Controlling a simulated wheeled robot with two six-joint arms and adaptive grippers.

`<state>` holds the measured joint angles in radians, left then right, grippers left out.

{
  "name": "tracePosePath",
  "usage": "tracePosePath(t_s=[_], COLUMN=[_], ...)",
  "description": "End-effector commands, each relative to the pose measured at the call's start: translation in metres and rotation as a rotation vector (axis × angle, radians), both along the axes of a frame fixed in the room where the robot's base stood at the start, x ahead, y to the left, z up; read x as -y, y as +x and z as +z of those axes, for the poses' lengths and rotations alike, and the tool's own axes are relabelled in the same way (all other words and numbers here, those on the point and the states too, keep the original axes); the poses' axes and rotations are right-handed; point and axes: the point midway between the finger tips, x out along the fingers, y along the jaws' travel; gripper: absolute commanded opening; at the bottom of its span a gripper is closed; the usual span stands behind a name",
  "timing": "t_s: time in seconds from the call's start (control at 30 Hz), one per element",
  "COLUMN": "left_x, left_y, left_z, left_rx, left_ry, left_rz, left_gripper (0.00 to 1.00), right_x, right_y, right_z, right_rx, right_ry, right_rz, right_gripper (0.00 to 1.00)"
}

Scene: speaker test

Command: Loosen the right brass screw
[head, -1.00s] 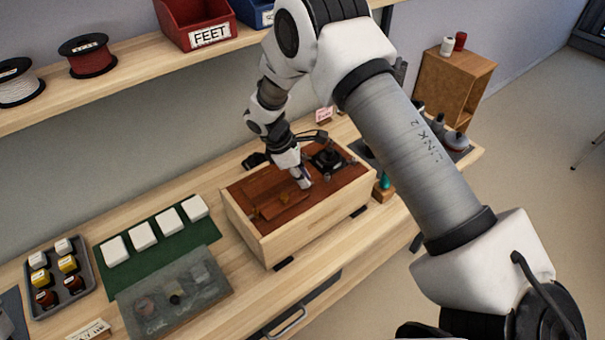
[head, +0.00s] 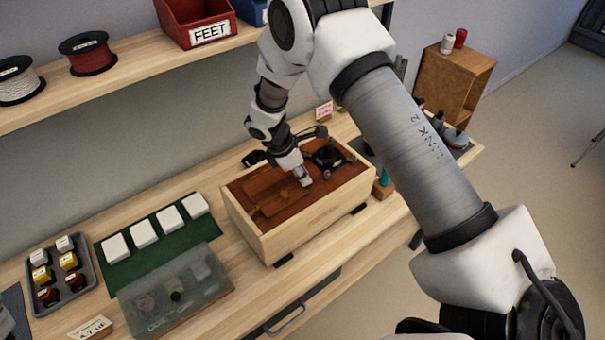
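The wooden speaker box (head: 318,216) lies on the workbench with its reddish-brown panel (head: 268,190) facing up. My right gripper (head: 304,181) points down at the panel, near its middle, just left of a black round part (head: 328,156). Its fingers are too small and partly hidden to tell whether they are open or shut. A small brass-coloured piece (head: 257,211) shows on the left part of the panel. I cannot make out the right brass screw; the gripper may cover it. My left gripper is not in view.
Left of the box are a green mat (head: 193,236) with white blocks, a clear-lidded case (head: 205,287) and a grey tray (head: 88,290) of small jars. A shelf (head: 130,62) holds spools and a red FEET bin (head: 190,22). A teal-tipped tool (head: 384,177) stands right of the box.

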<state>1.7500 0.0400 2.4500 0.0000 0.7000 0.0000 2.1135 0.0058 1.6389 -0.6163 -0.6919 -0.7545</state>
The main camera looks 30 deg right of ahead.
Motion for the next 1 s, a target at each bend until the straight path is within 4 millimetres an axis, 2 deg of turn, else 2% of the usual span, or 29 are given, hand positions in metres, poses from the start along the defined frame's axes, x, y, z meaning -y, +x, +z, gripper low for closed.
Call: tracePosePath(t_s=[0.03,0.07,0.37,0.47,0.57,0.8,1.0], left_x=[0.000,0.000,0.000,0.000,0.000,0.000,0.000], left_y=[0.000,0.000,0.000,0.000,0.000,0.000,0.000], left_z=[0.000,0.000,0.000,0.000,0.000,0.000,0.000], left_rx=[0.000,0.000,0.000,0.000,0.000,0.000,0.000], left_ry=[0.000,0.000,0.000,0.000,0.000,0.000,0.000], left_rz=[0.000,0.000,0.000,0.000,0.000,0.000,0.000], left_gripper=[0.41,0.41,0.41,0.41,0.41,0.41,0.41], right_x=[0.000,0.000,0.000,-0.003,-0.009,-0.032,-0.043], right_y=[0.000,0.000,0.000,0.002,0.004,0.011,0.014], right_z=[0.000,0.000,0.001,0.007,0.024,0.081,0.108], right_rx=[0.000,0.000,0.000,0.001,0.004,0.004,0.000], right_ry=[0.000,0.000,0.000,-0.001,-0.002,-0.002,-0.001], right_rz=[0.001,0.001,0.000,0.001,0.001,0.001,0.000], right_gripper=[0.30,0.41,0.41,0.41,0.41,0.41,0.41])
